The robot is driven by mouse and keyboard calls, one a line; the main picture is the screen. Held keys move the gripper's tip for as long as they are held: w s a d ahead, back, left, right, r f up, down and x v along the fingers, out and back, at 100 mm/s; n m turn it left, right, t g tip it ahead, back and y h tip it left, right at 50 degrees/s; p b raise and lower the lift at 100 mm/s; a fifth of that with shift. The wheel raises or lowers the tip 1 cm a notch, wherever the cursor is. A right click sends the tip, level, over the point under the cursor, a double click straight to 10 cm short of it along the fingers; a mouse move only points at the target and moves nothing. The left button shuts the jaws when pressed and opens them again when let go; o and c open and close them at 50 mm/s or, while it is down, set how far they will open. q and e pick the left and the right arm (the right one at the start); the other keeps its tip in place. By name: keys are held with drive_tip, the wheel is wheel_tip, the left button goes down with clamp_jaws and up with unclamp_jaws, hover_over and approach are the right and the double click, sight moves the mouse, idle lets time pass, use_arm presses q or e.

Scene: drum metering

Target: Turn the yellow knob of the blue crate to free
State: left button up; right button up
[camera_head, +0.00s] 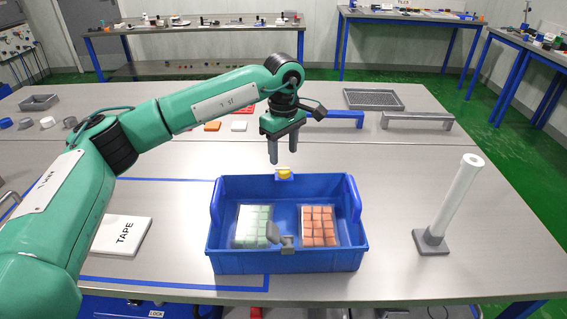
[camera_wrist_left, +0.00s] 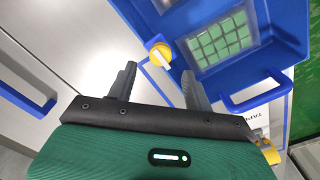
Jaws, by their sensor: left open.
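The blue crate (camera_head: 287,262) stands on the metal table. Its yellow knob (camera_head: 284,172) is on the far wall, at the middle of the rim. Inside the crate are a tray of pale green blocks (camera_head: 252,226) and a tray of orange blocks (camera_head: 319,226). My left gripper (camera_head: 288,160) points down just above and behind the knob, open and empty. In the left wrist view the yellow knob (camera_wrist_left: 160,54), with a pale pointer bar, lies beyond the gap between the open fingers (camera_wrist_left: 158,84), apart from them.
A white post (camera_head: 455,200) on a grey base stands right of the crate. A box marked TAPE (camera_head: 122,235) lies to the left. Behind are a blue handle bar (camera_head: 335,118), a grey handle bar (camera_head: 417,120) and a grey tray (camera_head: 374,99). The table between crate and post is clear.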

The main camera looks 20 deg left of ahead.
sight(284, 169)
use_arm(q)
wheel_tip(284, 169, up, 9)
drive_tip(key=shift+f+b, duration=0.2)
drive_tip(key=shift+b, duration=0.1)
use_arm(e)
drive_tip(key=shift+w+a+r, duration=0.3)
drive_tip(key=shift+w+r, duration=0.35)
drive_tip(key=shift+r, duration=0.15)
